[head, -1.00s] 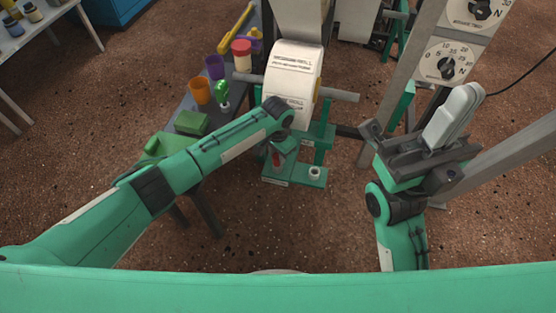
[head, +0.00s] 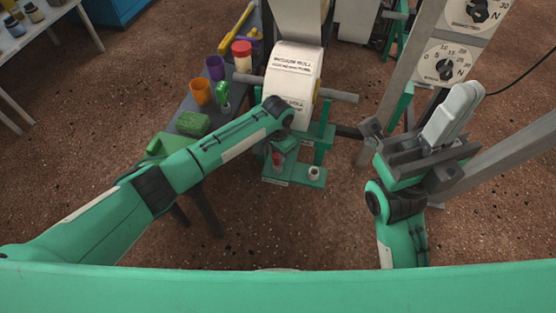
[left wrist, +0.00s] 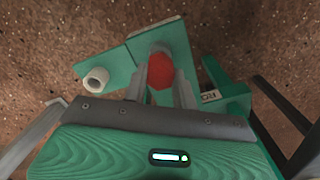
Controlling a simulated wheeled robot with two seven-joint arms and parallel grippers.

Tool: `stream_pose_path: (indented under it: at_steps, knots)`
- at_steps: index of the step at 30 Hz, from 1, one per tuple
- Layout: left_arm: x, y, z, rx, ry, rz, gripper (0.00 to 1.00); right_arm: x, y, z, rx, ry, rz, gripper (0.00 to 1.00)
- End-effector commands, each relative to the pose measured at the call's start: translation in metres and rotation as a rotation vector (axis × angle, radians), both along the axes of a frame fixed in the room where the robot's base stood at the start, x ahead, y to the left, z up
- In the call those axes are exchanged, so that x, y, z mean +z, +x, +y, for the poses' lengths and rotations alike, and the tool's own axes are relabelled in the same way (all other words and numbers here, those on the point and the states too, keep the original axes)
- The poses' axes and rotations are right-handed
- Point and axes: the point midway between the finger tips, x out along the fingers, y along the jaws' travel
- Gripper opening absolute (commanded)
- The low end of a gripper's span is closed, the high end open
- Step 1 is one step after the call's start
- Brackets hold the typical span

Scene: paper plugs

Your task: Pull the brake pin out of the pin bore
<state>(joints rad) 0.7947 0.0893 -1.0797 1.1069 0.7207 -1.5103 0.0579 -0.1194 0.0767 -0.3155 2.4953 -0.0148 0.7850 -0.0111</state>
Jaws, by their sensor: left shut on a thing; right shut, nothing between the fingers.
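The brake pin shows as a red head (left wrist: 160,72) in the left wrist view and as a small red spot (head: 277,158) in the head view. My left gripper (left wrist: 159,88) is shut on it, one grey finger on each side. The pin's shaft and the pin bore are hidden, so I cannot tell how deep the pin sits. The green stand (head: 312,148) is around and below the pin. My right gripper (head: 453,115) is shut and empty, raised at the right of the head view.
A white cylindrical socket (head: 314,173) stands on the green base, right of the pin. A paper roll (head: 293,75) on a grey bar is just behind my left wrist. A side table with cups (head: 200,91) and a green sponge (head: 193,123) is at the left.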

Motion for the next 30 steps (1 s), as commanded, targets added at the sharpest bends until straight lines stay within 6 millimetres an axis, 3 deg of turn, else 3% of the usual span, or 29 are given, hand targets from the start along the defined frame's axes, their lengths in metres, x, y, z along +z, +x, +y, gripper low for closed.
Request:
stream_pose_path:
  at_steps: [30]
  knots:
    - [0.023,0.0,0.0,0.0,0.0,0.0,0.0,0.033,0.0,0.0,-0.001,0.001,-0.001,0.0]
